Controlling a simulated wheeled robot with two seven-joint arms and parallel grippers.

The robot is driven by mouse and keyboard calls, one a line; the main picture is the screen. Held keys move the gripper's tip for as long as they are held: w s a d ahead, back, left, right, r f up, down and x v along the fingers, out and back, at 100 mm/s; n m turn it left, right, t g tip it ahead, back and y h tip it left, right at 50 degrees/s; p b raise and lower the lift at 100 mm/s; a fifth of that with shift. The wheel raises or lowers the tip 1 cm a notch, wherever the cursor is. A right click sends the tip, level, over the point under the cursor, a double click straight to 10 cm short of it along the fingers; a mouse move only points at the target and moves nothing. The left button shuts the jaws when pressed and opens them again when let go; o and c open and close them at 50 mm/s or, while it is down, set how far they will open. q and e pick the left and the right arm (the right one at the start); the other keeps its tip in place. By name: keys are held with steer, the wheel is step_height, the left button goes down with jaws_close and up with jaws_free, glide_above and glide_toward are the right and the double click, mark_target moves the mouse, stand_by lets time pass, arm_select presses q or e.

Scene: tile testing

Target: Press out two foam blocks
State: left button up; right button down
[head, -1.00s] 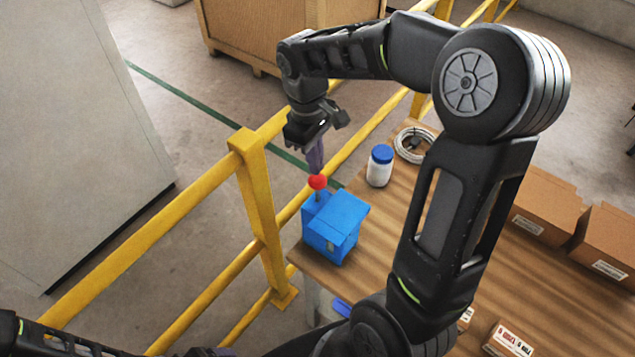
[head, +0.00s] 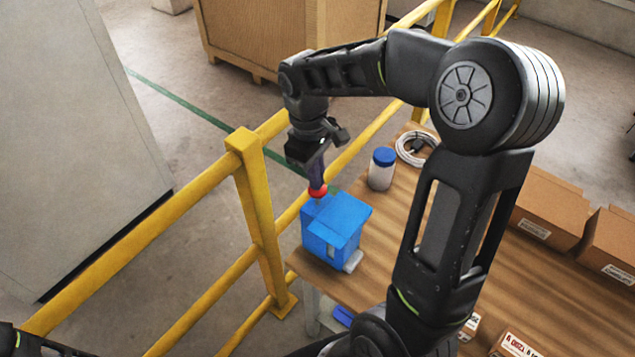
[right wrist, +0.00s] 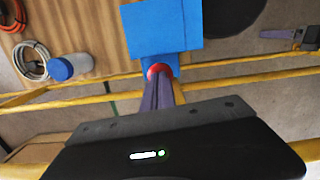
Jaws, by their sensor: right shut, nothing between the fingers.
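A blue box-like press (head: 336,225) with a red knob (head: 318,191) stands at the table's near left corner. My right gripper (head: 317,182) is shut and empty, pointing down with its fingertips at the knob, which sits low, close to the press top. A light grey block (head: 353,262) shows at the foot of the press on its right side. The right wrist view also shows the press (right wrist: 160,30) and the knob (right wrist: 159,70) at my fingertips (right wrist: 161,80). My left gripper is out of view; only part of my left arm shows at the lower left.
On the wooden table (head: 400,215) are a white jar with a blue lid (head: 381,169), a coiled cable (head: 412,148), cardboard boxes (head: 550,205) and a small labelled box (head: 516,345). A yellow railing (head: 255,205) runs close along the table's left side.

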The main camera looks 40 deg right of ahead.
step_height(320, 180, down, 3)
steer(key=shift+r+b, duration=0.1)
steer(key=shift+b, duration=0.6)
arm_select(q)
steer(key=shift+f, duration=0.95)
arm_select(e)
steer(key=shift+w+a+r+p, duration=0.1)
steer(key=shift+w+r+p, duration=0.1)
steer(key=shift+p, duration=0.1)
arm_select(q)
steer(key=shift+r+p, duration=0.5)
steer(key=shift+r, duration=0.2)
arm_select(e)
steer(key=shift+w+a+r, duration=0.15)
steer(key=shift+w+a, duration=0.1)
steer(key=shift+w, duration=0.35)
steer(key=shift+w+a+r, duration=0.15)
steer(key=shift+w+a, duration=0.05)
steer(key=shift+w, duration=0.4)
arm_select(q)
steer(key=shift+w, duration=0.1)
